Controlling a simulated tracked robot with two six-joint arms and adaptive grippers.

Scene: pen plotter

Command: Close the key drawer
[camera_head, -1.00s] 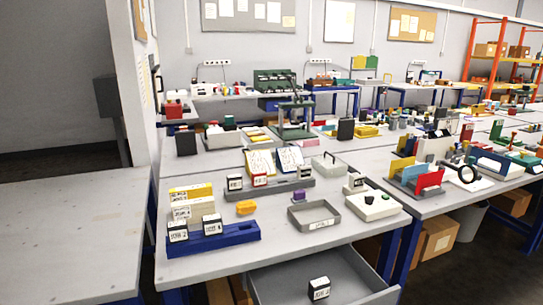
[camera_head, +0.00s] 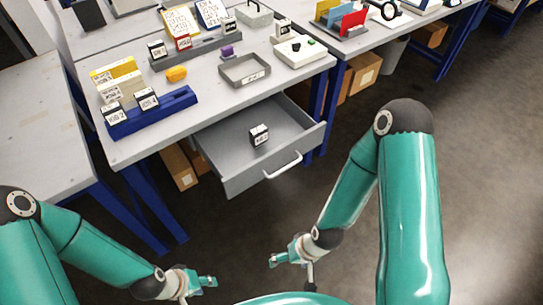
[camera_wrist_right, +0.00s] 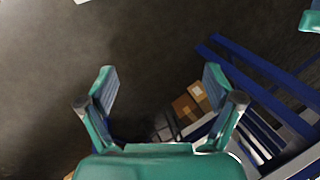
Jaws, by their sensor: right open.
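The grey key drawer (camera_head: 228,165) is pulled out below the front table, in the head view. Its silver bar handle (camera_head: 284,166) is on the front panel. A black block with a white label (camera_head: 259,135) sits inside the drawer. My right gripper (camera_head: 291,273) is in front of and below the drawer, apart from the handle. In the right wrist view my right gripper (camera_wrist_right: 160,80) is open with nothing between its fingers. My left gripper (camera_head: 198,290) is at the bottom edge of the head view, partly cut off, away from the drawer.
The table (camera_head: 205,95) above the drawer carries a blue rack (camera_head: 150,115), a grey tray (camera_head: 244,70) and a white box (camera_head: 300,52). Blue table legs stand beside the drawer. Cardboard boxes (camera_head: 180,168) are underneath. The floor in front is clear.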

